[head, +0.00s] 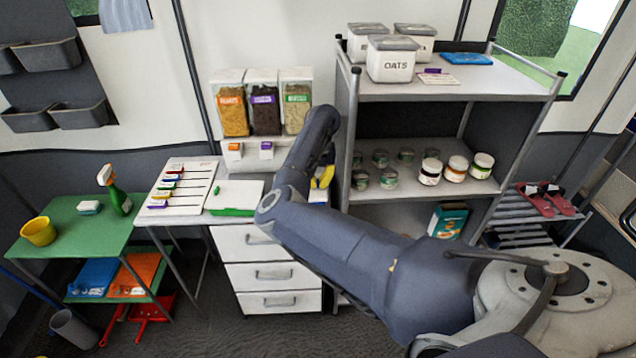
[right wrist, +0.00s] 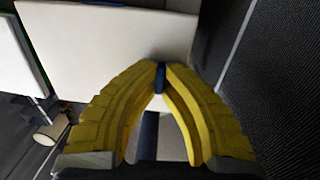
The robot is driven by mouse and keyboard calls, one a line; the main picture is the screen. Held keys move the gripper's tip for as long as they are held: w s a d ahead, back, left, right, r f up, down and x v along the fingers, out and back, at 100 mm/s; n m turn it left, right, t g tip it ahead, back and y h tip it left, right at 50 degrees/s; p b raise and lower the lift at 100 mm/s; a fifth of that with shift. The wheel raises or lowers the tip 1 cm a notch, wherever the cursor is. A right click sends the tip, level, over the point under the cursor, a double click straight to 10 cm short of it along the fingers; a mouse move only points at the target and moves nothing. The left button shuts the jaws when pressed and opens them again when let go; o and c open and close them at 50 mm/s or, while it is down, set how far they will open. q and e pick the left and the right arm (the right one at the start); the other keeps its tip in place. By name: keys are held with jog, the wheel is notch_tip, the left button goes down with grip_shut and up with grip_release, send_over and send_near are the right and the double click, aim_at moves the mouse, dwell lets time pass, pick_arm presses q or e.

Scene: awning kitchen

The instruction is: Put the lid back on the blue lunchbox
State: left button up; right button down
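My right gripper (head: 322,178) shows in the head view as a bit of yellow behind my forearm, over the right end of the white counter. In the right wrist view its yellow fingers (right wrist: 160,75) meet at the tips around a narrow dark-blue piece (right wrist: 160,80). I cannot tell whether this is part of the lid. A white surface is beyond it, with a dark-blue edge at the top of the picture. The blue lunchbox cannot be made out for certain; my arm hides part of the counter. A flat blue thing (head: 466,58) lies on the top shelf. My left gripper is out of view.
A white board with a green edge (head: 237,196) and a labelled rack (head: 183,186) are on the counter left of my gripper. Dry-food dispensers (head: 264,102) hang behind. A metal shelf (head: 450,92) with canisters (head: 391,60) and jars (head: 455,168) stands close on the right.

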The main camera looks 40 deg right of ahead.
jog(key=shift+f, duration=0.5)
dwell(1.0)
jog(key=c, duration=0.9)
grip_release()
jog(key=shift+c, duration=0.2)
jog(key=shift+r, duration=3)
grip_shut()
